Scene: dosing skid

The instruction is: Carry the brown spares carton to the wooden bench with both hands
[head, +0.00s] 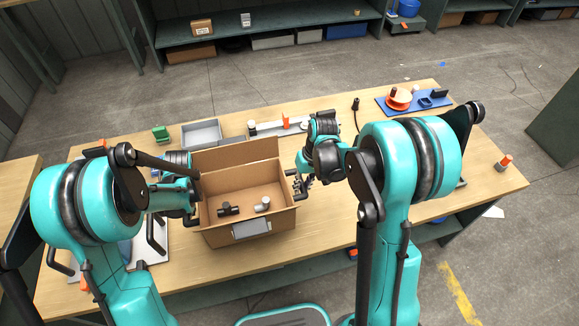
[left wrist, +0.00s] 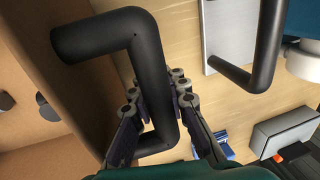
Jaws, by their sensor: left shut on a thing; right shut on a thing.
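The brown spares carton (head: 258,227) is open-topped, with a raised flap at the back and a grey label on its front. A dark pipe fitting (head: 228,209) and a light grey one (head: 262,204) lie inside. The carton is over the wooden bench (head: 330,225); I cannot tell whether its bottom touches it. My right gripper (head: 302,184) is shut at the carton's right side handle. My left gripper (left wrist: 157,92) is shut on the black left handle (left wrist: 105,38); in the head view my arm largely hides it.
A grey bin (head: 202,133) and green block (head: 161,132) stand behind the carton. A blue mat (head: 414,103) with an orange spool is at the back right. An orange-capped item (head: 504,162) stands near the right edge. Bare wood lies right of the carton.

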